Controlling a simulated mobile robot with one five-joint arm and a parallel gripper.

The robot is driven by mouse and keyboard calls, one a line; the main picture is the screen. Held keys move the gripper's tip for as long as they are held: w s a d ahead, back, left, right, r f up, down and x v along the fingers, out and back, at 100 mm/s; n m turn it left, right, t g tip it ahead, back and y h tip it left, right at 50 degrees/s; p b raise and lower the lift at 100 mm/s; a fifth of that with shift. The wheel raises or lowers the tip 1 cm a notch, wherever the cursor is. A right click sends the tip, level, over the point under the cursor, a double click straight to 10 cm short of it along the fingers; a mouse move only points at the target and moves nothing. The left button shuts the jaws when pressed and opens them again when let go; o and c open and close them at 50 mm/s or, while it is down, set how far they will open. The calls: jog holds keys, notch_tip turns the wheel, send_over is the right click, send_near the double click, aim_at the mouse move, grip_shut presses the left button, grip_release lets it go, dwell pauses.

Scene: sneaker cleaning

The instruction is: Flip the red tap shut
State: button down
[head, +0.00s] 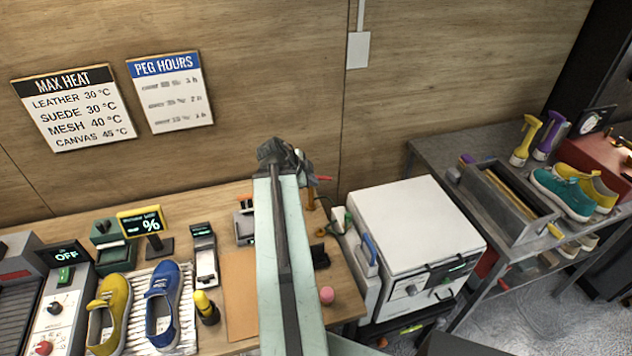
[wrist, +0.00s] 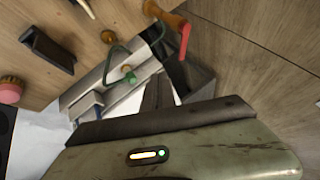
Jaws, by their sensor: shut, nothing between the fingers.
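The red tap lever (head: 323,178) sticks out to the right just beyond the end of my arm in the head view. In the wrist view the red lever (wrist: 185,40) hangs from the end of a brown tap body (wrist: 164,14), above and right of my fingers. My gripper (wrist: 158,88) is shut and empty, its dark fingers close below the lever in the picture, with a visible gap between them. In the head view my gripper (head: 285,155) is seen from behind, and its fingertips are hidden. My arm covers part of the tap area.
A white boxy machine (head: 415,235) stands right of the tap. A green hose (wrist: 118,60) loops near my fingers in the wrist view. A yellow shoe (head: 110,312) and a blue shoe (head: 162,305) sit on the left bench. Wooden wall stands behind.

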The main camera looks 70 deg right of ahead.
aim_at(328, 178)
jog(key=d+f+b, duration=0.6)
jog(key=d+f, duration=0.1)
jog(key=d, duration=0.1)
jog(key=shift+s+d, duration=0.35)
jog(key=shift+d, duration=0.05)
jog(key=shift+f, duration=0.1)
jog(key=shift+w+d, duration=0.1)
jog(key=shift+d, duration=0.9)
jog(key=shift+a, duration=0.1)
